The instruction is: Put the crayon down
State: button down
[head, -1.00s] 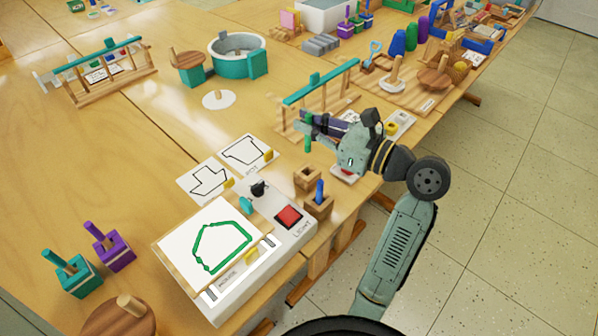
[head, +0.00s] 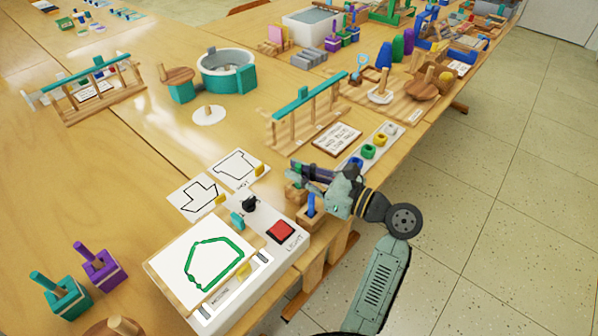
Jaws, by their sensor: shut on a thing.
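My gripper (head: 299,172) is low over the wooden holder blocks at the table's right edge, its fingertips pointing left. It is shut on the green crayon, which shows between the fingers in the earlier view. The rear wooden block (head: 294,193) is directly below the fingertips. I cannot tell whether the crayon is in its hole. The front wooden block (head: 308,217) holds a blue crayon (head: 311,204) upright, just below my gripper.
The light box (head: 268,262) with a red button (head: 281,232) and a green-outlined sheet (head: 203,258) stands at front left. Outline cards (head: 237,168) lie behind it. A wooden rack (head: 306,118) and a strip of coloured pieces (head: 391,131) stand beyond my gripper.

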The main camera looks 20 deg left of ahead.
jog(key=shift+f, duration=0.1)
jog(key=c, duration=1.7)
grip_release()
jog(key=shift+d, duration=0.3)
jog(key=d, duration=0.3)
jog(key=s+d+b, duration=0.1)
jog(key=d, duration=0.3)
jog(key=s+d+b, duration=0.1)
jog(key=d, duration=0.3)
jog(key=shift+s+d+r, duration=0.1)
jog(key=shift+s+r, duration=0.1)
